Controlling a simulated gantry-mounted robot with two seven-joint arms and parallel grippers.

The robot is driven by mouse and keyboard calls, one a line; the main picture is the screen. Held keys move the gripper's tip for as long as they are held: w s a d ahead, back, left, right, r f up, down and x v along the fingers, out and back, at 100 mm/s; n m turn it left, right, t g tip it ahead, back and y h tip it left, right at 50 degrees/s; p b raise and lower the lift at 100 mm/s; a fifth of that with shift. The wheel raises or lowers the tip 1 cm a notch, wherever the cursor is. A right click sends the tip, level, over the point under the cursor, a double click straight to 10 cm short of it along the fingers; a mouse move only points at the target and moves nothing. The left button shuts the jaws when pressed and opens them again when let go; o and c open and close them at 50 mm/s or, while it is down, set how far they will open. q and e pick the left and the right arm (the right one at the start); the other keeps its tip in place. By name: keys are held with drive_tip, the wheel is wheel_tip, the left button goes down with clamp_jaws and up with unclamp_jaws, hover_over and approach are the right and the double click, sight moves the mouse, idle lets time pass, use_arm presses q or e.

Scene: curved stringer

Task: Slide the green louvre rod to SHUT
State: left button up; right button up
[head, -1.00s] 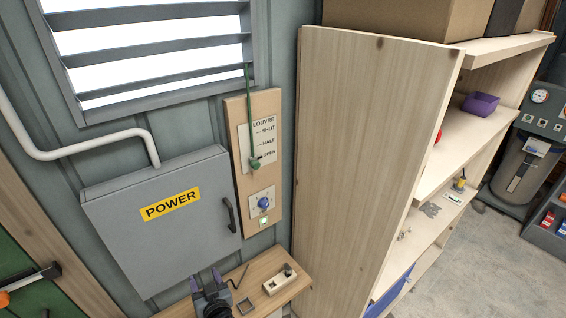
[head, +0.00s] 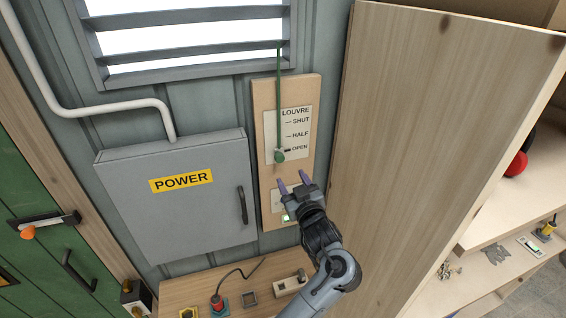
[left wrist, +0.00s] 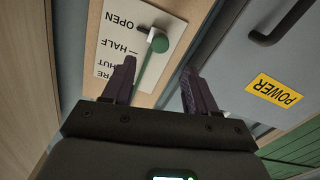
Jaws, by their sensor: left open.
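The green louvre rod (head: 279,100) hangs down from the louvre to a green knob (head: 280,157) on a wooden panel. The knob is level with the OPEN mark on the white LOUVRE label (head: 297,128), with HALF and SHUT above it. My left gripper (head: 293,183) is open and empty, just below the knob and apart from it. In the left wrist view the knob (left wrist: 159,43) shows beyond the open fingers (left wrist: 160,75), with the rod running down between them in the picture. My right gripper is out of view.
A grey POWER box (head: 180,195) with a black handle stands left of the panel. A tall wooden shelf (head: 430,140) stands close on the right. A wooden bench (head: 180,293) with small fittings lies below. The blue knob low on the panel is hidden by my gripper.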

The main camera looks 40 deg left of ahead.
sight(281, 161)
use_arm(q)
drive_tip(key=p+x, duration=0.2)
drive_tip(key=x, duration=0.6)
drive_tip(key=shift+w+a+r, duration=0.1)
drive_tip(key=shift+w+a, duration=0.1)
drive_tip(key=shift+a, duration=0.05)
drive_tip(key=shift+x, duration=0.75)
clamp_jaws()
